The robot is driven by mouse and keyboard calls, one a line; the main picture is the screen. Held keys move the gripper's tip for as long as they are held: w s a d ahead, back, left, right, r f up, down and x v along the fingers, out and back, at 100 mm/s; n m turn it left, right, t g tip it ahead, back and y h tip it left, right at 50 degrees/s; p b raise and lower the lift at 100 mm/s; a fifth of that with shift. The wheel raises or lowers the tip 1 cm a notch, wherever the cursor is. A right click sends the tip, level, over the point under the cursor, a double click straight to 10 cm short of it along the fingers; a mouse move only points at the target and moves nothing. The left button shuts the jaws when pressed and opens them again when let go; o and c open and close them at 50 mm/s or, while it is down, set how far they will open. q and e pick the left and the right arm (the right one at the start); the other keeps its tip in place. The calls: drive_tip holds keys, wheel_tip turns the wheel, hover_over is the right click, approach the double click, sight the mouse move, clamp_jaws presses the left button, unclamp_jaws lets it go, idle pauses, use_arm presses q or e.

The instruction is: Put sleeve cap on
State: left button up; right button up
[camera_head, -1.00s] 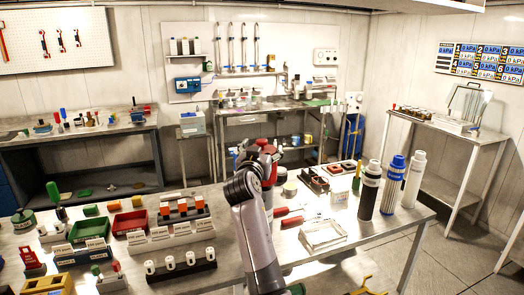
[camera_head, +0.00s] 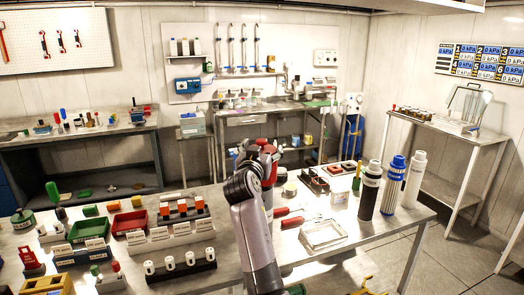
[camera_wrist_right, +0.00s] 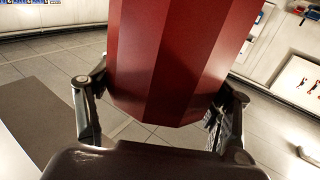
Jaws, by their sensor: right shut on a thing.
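My right gripper (camera_head: 263,158) is raised over the middle of the front bench, its arm coming up from the bottom of the head view. It is shut on a red faceted piece (camera_head: 270,149), likely the sleeve cap. In the right wrist view this red piece (camera_wrist_right: 180,60) fills the space between the two fingers (camera_wrist_right: 160,112), one on each side. The gripper and arm hide part of what stands behind them, so I cannot tell whether the piece touches anything below. Black (camera_head: 369,190), blue-topped (camera_head: 392,184) and white (camera_head: 414,178) cylinders stand upright at the bench's right. My left gripper is not in view.
A clear tray (camera_head: 323,234) and a red-handled tool (camera_head: 291,221) lie right of my arm. Green (camera_head: 90,226) and red (camera_head: 130,222) bins, labelled racks and a black holder with white pieces (camera_head: 181,266) crowd the left. Some bare bench shows around the tray.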

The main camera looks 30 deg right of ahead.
drive_tip(key=shift+f+b, duration=1.8)
drive_tip(key=shift+f, duration=0.25)
drive_tip(key=o, duration=1.2)
drive_tip(key=v, duration=0.7)
drive_tip(key=shift+s+a, duration=0.2)
drive_tip(key=shift+r, duration=0.1)
